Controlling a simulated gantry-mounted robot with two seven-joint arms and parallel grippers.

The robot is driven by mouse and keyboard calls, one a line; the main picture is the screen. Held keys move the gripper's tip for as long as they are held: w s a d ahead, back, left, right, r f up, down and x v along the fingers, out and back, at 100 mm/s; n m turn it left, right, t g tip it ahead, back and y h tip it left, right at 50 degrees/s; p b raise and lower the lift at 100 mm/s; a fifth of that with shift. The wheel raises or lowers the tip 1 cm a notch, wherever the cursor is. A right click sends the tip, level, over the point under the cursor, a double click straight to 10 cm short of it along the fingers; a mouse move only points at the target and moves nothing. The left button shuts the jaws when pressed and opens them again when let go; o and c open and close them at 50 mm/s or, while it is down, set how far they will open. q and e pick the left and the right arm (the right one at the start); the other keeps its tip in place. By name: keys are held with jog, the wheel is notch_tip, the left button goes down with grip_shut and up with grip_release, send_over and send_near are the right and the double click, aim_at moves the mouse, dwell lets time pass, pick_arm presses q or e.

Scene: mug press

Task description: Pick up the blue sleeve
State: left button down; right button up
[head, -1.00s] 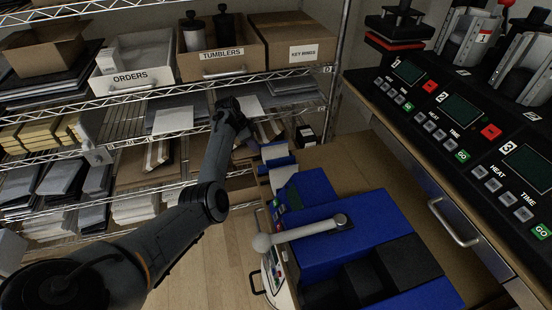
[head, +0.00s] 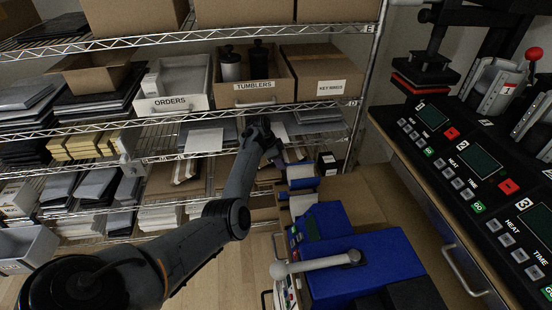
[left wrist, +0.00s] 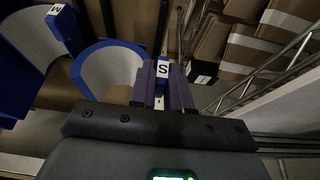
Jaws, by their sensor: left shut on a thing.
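In the left wrist view, a blue-edged curved sleeve (left wrist: 107,71) with a pale inner face has a tab labelled S. My left gripper (left wrist: 161,92) has its two purplish pads on either side of that tab and is shut on it. A second blue sleeve (left wrist: 52,35), labelled M, is at the upper left. In the head view, my left gripper (head: 276,150) is small and partly hidden by its own arm, just above blue-and-white sleeves (head: 302,176) beside the shelf. I cannot tell there which sleeve is held. My right gripper is not in view.
A blue press machine (head: 355,262) with a white-knobbed lever (head: 318,263) stands in front of the sleeves. A wire shelf (head: 180,150) with bins and stacks fills the back left. A black heat press with control panels (head: 470,165) lines the right.

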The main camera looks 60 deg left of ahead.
pick_arm(q)
jog(key=w+d+r+p, duration=0.3)
jog(key=d+r+p, duration=0.3)
jog(key=d+p, duration=0.3)
jog(key=shift+d+p, duration=0.4)
jog(key=shift+p, duration=0.05)
jog(key=c, duration=1.6)
grip_release()
jog(key=shift+c, duration=0.2)
grip_shut()
jog(key=shift+r, duration=0.1)
